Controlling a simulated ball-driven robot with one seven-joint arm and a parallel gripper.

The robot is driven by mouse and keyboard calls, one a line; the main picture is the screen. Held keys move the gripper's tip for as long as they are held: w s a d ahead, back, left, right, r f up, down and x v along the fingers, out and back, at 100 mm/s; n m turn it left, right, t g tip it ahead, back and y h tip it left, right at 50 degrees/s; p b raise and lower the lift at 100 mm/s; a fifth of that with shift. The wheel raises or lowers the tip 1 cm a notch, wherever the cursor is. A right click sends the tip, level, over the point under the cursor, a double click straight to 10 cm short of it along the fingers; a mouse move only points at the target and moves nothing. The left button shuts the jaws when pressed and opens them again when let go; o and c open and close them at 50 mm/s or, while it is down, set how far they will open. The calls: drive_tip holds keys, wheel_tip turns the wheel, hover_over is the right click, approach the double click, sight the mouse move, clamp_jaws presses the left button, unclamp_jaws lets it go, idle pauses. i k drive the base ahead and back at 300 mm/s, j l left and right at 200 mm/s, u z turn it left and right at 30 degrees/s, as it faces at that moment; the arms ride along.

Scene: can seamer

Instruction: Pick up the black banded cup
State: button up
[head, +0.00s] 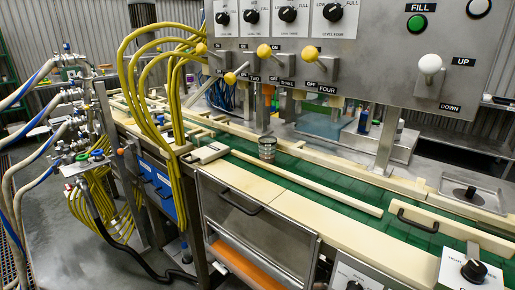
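A small cup (267,151), silvery-grey with a darker band, stands upright on the green conveyor belt near the middle of the head view. It is small in the picture, so the exact colour of its band is hard to tell. A pale rail runs along the belt just in front of it. No other thing touches it that I can see. My gripper is not in view.
The green belt (330,179) runs from back left to front right between pale rails (304,183). A control panel (390,62) with knobs and levers overhangs the belt behind. Yellow hoses (177,150) arch at the left. A black handle (417,221) lies at the right.

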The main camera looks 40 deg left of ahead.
sight(267, 145)
drive_tip(key=j, duration=0.9)
drive_tip(key=i+j, duration=0.15)
drive_tip(key=j, duration=1.6)
drive_tip(key=i+z, duration=0.05)
